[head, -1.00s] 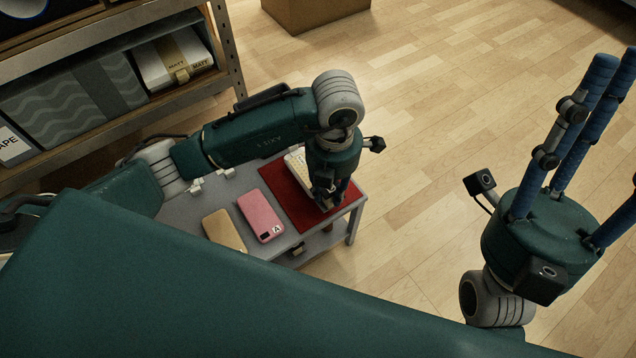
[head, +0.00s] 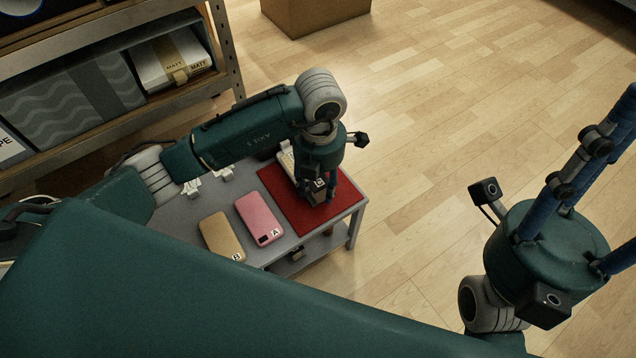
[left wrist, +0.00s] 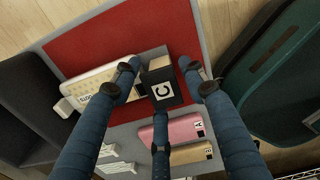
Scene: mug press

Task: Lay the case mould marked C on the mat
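The block marked C (left wrist: 163,92) has a black face with a white C and a tan face. It is upright over the red mat (left wrist: 95,48), and it also shows in the head view (head: 318,186). My left gripper (left wrist: 160,75) points down with its blue fingers spread around the block; a gap shows on the right side. Contact on the left and whether the block rests on the mat are unclear. My right gripper (head: 585,150) is off to the right, empty, its fingers apart and partly cut off by the frame.
A pink case A (head: 258,215) and a tan case B (head: 220,235) lie on the grey table left of the mat (head: 275,188). A shelf stands at the left.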

